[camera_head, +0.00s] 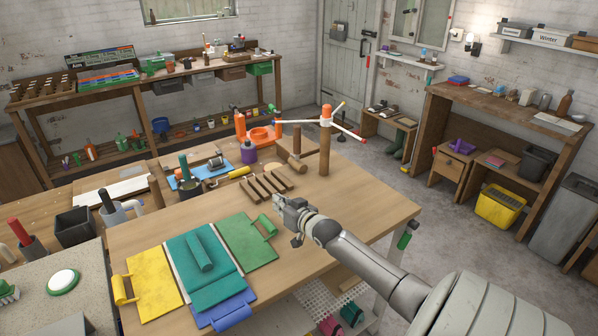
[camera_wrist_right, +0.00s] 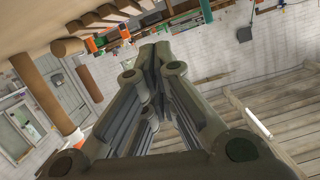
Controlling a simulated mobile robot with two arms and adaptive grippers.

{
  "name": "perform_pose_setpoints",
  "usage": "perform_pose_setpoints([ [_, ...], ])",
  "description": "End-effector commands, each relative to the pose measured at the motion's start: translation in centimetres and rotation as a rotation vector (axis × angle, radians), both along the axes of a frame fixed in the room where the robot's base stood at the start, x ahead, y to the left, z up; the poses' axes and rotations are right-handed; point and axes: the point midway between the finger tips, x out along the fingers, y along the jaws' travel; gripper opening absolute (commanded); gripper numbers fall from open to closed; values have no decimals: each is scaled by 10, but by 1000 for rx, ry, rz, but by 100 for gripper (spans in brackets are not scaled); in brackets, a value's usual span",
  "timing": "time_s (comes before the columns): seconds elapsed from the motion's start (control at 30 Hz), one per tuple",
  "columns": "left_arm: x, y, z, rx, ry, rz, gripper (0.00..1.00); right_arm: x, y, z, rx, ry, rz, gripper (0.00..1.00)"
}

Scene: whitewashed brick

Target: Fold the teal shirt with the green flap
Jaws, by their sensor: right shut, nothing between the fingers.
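The yellow flap (camera_head: 153,283) lies flat on the left and the blue flap (camera_head: 220,293) at the front. My right gripper (camera_head: 281,206) is shut and empty, above the table just beyond and right of the green handle. Its closed fingers (camera_wrist_right: 154,58) also show in the right wrist view. My left gripper is out of view.
A wooden rack (camera_head: 266,186) lies behind the board, near my right gripper. A wooden post with white arms (camera_head: 326,140) stands at the back right. A dark box (camera_head: 76,225) stands left. The table's right front is mostly clear.

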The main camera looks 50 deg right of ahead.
Motion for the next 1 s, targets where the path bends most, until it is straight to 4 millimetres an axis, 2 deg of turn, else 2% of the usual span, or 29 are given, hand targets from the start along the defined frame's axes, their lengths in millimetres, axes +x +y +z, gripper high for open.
perform_pose_setpoints([
  [0.03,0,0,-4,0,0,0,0,-10,3,-6,3,6,2,0],
  [0.5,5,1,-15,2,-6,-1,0,-73,13,10,1,6,0,0],
  [0.7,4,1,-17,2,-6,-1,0,-84,15,15,2,5,0,0],
  [1.0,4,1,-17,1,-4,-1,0,-86,15,15,1,5,0,0],
])
